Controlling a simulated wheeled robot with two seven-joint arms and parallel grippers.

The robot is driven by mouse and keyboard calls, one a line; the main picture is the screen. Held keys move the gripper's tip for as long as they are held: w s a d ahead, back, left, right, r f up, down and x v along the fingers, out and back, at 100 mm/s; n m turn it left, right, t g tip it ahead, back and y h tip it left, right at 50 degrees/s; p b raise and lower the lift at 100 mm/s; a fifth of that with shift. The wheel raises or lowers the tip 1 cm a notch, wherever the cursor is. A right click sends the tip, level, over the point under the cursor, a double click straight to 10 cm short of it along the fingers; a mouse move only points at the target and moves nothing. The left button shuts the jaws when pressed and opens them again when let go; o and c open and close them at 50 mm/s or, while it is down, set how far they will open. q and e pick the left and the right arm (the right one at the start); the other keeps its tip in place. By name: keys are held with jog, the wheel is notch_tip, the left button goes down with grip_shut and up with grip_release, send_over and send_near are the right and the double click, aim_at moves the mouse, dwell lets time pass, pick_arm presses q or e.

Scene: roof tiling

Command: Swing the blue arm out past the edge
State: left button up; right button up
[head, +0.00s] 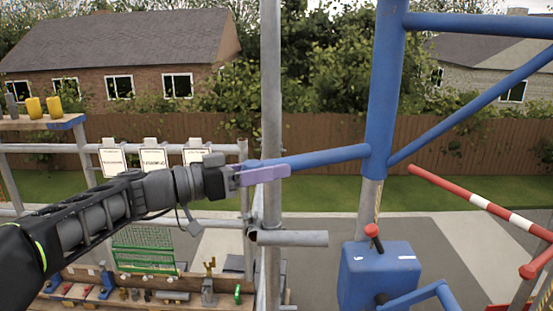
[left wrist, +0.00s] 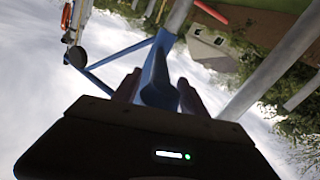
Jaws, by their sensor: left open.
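The blue arm (head: 480,24) reaches right from the top of a blue post (head: 384,80), with a slanted blue brace (head: 470,108) under it. A blue handle bar (head: 330,157) sticks out left from the post. My left gripper (head: 266,174) is at the free left end of this bar, its pale purple fingers overlapping the bar's end. In the left wrist view the bar (left wrist: 157,72) lies between the two open fingers (left wrist: 160,92); contact cannot be told. My right gripper is out of view.
A grey scaffold pole (head: 270,90) stands upright close to my left gripper, with a short horizontal tube (head: 292,239) below. A blue winch box (head: 380,272) with a crank sits under the post. A red-and-white barrier bar (head: 490,207) is at the right.

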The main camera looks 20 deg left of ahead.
pick_arm(q)
jog(key=shift+x, duration=0.85)
jog(key=shift+c, duration=0.3)
grip_shut()
